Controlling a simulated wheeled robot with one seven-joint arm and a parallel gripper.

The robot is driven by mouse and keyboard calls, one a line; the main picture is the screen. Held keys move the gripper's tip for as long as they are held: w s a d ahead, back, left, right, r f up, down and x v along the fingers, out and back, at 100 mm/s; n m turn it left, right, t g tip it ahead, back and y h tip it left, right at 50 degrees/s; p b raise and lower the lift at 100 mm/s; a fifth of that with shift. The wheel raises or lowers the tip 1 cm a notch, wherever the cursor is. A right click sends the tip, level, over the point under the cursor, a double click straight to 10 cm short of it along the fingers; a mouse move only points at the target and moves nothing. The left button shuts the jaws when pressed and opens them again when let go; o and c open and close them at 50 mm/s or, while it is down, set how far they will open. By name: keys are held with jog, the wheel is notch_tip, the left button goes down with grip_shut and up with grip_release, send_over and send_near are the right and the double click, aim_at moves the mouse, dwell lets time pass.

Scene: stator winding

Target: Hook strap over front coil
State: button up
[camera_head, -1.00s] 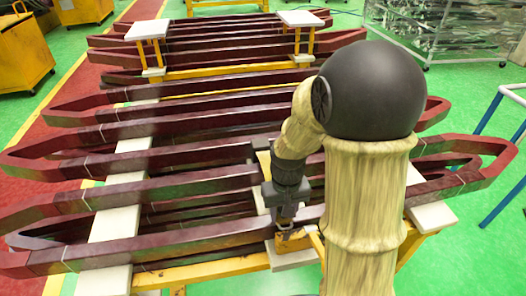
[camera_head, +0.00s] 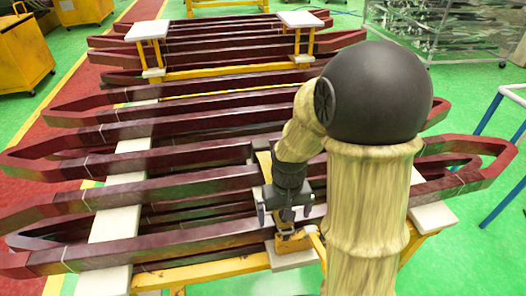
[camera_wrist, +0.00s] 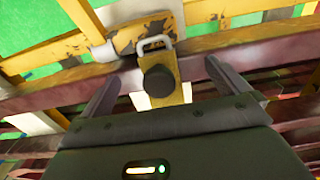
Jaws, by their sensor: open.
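The front coil (camera_head: 160,246) is a long dark red bar loop lying across white pads on the yellow rack. My gripper (camera_head: 287,214) is open just above its right part. A yellow strap piece (camera_head: 293,242) shows at the coil below my gripper. In the wrist view, my fingers (camera_wrist: 160,85) stand apart on either side of a yellow part with a black knob (camera_wrist: 157,82) and a metal loop (camera_wrist: 155,42). Neither finger visibly touches it. The coil's red bar (camera_wrist: 225,55) runs behind. Whether the strap is hooked over the coil, I cannot tell.
Several more dark red coils (camera_head: 180,128) lie behind on the rack. White pads (camera_head: 118,215) and the yellow frame (camera_head: 200,272) support them. A blue rail (camera_head: 495,118) stands at the right. Yellow bins (camera_head: 22,52) stand at the far left.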

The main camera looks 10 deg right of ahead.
jog(key=shift+r+p, duration=3.15)
jog(key=shift+r, duration=0.4)
jog(key=shift+s+f+b, duration=0.1)
jog(key=shift+s+b, duration=0.05)
jog(key=shift+b, duration=0.15)
jog(key=s+t+b, duration=0.2)
jog(key=s, duration=0.2)
jog(key=shift+s+t, duration=0.15)
jog(key=shift+t, duration=0.15)
